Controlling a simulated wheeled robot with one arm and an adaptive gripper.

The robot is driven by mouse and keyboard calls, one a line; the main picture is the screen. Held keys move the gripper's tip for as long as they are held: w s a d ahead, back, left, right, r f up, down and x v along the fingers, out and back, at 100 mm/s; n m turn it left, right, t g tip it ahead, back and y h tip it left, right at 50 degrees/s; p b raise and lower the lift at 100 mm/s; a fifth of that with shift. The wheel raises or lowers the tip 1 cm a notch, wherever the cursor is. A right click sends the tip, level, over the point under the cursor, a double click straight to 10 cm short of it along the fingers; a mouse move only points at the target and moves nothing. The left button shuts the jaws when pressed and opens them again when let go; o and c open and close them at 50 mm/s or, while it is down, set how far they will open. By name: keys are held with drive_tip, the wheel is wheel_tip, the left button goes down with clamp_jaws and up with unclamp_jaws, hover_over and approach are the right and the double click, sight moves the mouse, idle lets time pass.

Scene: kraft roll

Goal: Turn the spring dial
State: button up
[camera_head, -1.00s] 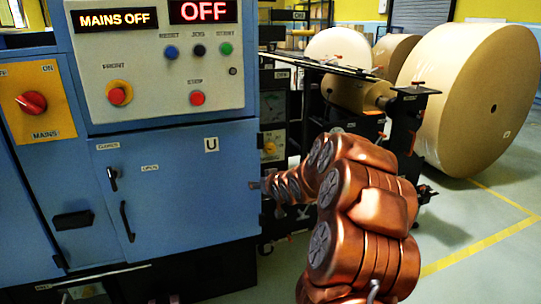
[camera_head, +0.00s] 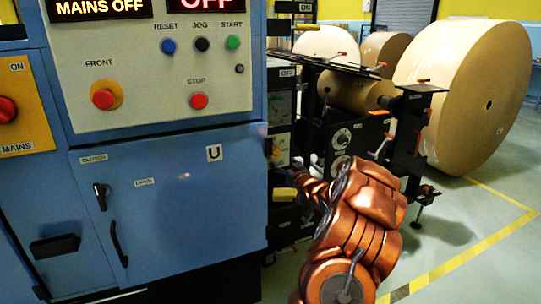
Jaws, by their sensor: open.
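My copper-coloured arm reaches in from the lower right. My gripper (camera_head: 284,172) is at its far end, small and dark against the dark machine frame beside the blue cabinet. Its fingers are hard to make out, and I see nothing held. Another pale panel with a yellow knob (camera_head: 281,146) is just above the gripper, partly covered. I cannot read which one is the spring dial. I cannot tell whether the gripper touches either panel.
The blue cabinet (camera_head: 190,200) fills the left, with MAINS OFF and OFF displays, buttons and a red mains switch (camera_head: 7,110). A yellow handle-like piece (camera_head: 285,194) is near my wrist. Large kraft rolls (camera_head: 470,95) stand behind right. Grey floor is clear at lower right.

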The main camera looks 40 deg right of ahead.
sight(276, 156)
drive_tip(key=b+x, duration=0.1)
drive_tip(key=x, duration=0.4)
drive_tip(key=shift+w, duration=0.3)
drive_tip(key=shift+w+d+f, duration=0.15)
drive_tip(key=shift+w+d, duration=0.05)
drive_tip(key=shift+w, duration=0.35)
drive_tip(key=shift+w+d, duration=0.15)
drive_tip(key=shift+w, duration=0.25)
drive_tip(key=c, duration=1.1)
